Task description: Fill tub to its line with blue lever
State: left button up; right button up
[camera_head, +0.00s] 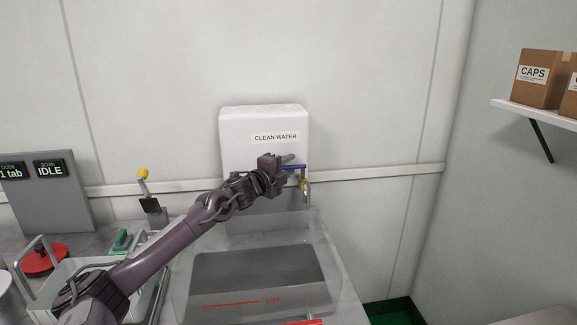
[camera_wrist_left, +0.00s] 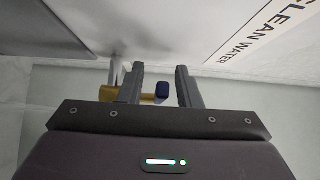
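The blue lever (camera_head: 296,167) sits on a brass tap (camera_head: 305,186) at the front of the white clean water tank (camera_head: 235,140). My left gripper (camera_head: 289,161) is at the lever, at its left end. In the left wrist view, the fingers of my left gripper (camera_wrist_left: 160,72) stand apart, with the blue lever end (camera_wrist_left: 162,90) showing between or just beyond them; I cannot tell whether they touch it. The grey tub (camera_head: 318,262) stands below the tap with a red line on its front. I cannot make out its water level. My right gripper is not in view.
On the left are a grey panel (camera_head: 50,195) reading IDLE, a yellow-knobbed lever (camera_head: 143,175), a green object (camera_head: 122,240) and a red round object (camera_head: 42,262). A shelf (camera_head: 535,114) with boxes is at the right. The wall right of the tank is clear.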

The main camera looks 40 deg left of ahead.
pick_arm(q)
jog(key=shift+w, duration=0.2)
grip_shut()
dwell(0.4)
